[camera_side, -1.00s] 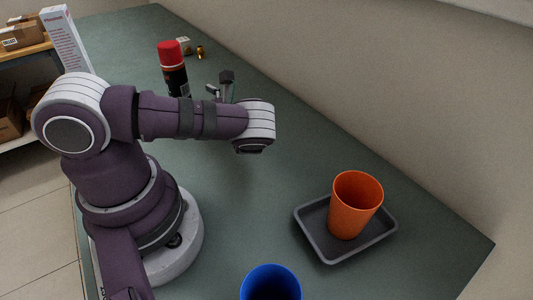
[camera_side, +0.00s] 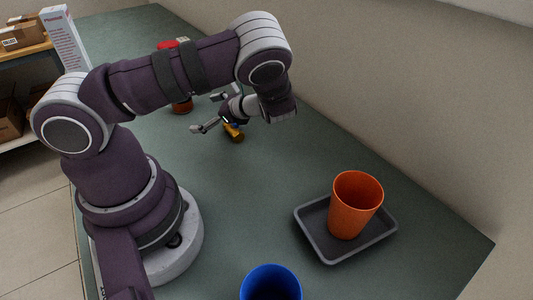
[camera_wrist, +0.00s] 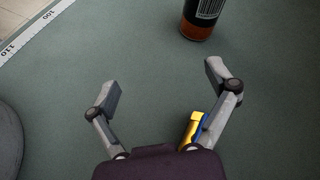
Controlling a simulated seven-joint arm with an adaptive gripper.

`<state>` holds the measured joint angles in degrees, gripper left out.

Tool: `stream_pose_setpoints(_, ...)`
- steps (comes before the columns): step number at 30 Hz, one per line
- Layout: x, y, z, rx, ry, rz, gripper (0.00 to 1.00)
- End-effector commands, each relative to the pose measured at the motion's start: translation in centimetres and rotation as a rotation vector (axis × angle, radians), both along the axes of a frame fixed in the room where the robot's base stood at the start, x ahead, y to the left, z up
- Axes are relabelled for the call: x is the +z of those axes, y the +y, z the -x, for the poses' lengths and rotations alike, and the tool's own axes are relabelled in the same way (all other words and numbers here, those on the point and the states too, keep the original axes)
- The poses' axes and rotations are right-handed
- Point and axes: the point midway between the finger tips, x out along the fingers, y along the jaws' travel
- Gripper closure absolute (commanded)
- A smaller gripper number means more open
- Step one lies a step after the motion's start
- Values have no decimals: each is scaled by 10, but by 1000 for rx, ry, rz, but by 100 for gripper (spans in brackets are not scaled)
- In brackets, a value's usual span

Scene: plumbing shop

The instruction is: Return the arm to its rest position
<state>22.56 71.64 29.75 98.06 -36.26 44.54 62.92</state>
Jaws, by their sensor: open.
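My gripper (camera_side: 207,112) is raised over the far middle of the green bench, below my bent wrist. In the wrist view its two fingers (camera_wrist: 160,85) are spread wide with only bare bench between the tips. It is open and empty.
A red-capped can (camera_side: 182,106) stands behind my arm, mostly hidden; its base (camera_wrist: 200,20) shows at the top of the wrist view. An orange cup (camera_side: 355,205) stands in a grey tray (camera_side: 322,250). A blue cup (camera_side: 270,272) is at the front. A white box (camera_side: 62,35) stands far left.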

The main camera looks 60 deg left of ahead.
Motion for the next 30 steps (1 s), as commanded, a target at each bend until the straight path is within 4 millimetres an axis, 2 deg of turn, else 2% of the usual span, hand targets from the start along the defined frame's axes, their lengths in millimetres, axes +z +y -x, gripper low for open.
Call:
stream_pose_setpoints(4,16,-45,-5,205,-330,259,14)
stream_pose_setpoints(7,36,-76,-10,319,-530,419,14)
stream_pose_setpoints(11,73,-112,-13,430,-771,611,14)
stream_pose_setpoints(15,115,-144,-4,504,-1008,784,14)
stream_pose_setpoints(18,137,-161,6,529,-1145,872,14)
stream_pose_setpoints(21,150,-171,16,541,-1243,921,14)
stream_pose_setpoints(30,157,-178,24,548,-1313,951,14)
